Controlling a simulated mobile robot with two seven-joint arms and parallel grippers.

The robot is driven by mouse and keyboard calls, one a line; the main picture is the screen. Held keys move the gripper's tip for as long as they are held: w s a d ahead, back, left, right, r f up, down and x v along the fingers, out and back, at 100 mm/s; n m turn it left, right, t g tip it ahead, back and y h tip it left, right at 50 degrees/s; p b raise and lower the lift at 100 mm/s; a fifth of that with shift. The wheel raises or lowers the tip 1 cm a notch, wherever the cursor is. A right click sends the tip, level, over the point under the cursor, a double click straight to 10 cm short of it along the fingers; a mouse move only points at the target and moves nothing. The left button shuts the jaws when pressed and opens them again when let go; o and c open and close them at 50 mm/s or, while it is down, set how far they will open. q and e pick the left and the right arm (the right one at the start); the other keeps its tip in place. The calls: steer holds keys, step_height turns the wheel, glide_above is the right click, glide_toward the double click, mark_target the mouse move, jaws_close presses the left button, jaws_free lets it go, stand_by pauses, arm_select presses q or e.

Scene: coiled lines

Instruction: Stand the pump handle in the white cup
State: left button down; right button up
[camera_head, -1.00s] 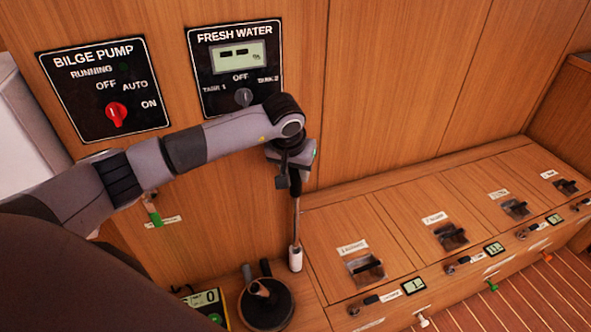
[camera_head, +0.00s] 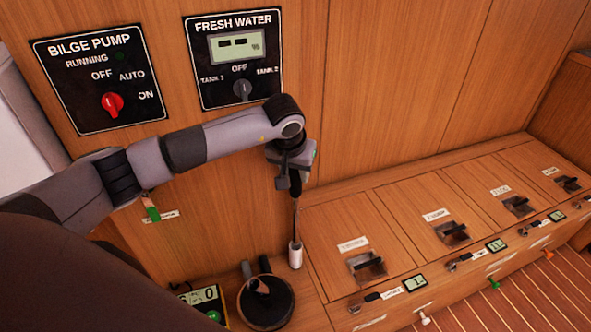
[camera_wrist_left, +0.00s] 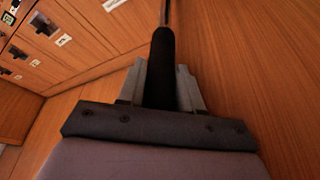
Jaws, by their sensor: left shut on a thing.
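The pump handle has a black grip (camera_wrist_left: 161,65) and a thin metal rod (camera_head: 296,220). My left gripper (camera_head: 294,188) is shut on the grip and holds the handle nearly upright, rod down. The wrist view shows the grip between the two grey fingers, with the rod running out beyond it. The white cup (camera_head: 295,257) is a narrow upright holder beside the wooden wall, below the gripper. The rod's lower end meets the cup's top in the head view. I cannot tell how deep it sits inside. My right gripper is not in view.
A round black container (camera_head: 266,303) with stick-like things in it stands just left of the cup. A yellow-edged meter (camera_head: 203,303) is farther left. Wooden lockers with latches (camera_head: 367,265) lie to the right. The bilge pump panel (camera_head: 98,80) and fresh water panel (camera_head: 238,60) are on the wall.

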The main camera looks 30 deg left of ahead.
mark_target(295, 182)
arm_select(q)
steer(key=shift+f+b, duration=0.45)
steer(key=shift+f, duration=0.1)
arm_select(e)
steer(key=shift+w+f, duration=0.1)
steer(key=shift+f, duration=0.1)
arm_select(q)
steer(key=shift+f+b, duration=0.95)
steer(key=shift+f, duration=0.2)
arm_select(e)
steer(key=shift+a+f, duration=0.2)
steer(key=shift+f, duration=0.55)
arm_select(q)
steer(key=shift+f, duration=0.3)
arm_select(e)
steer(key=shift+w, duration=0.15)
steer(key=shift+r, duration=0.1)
arm_select(q)
steer(key=c, duration=0.7)
jaws_free()
steer(key=o, duration=0.4)
steer(key=shift+o, duration=0.2)
steer(key=shift+r, duration=0.15)
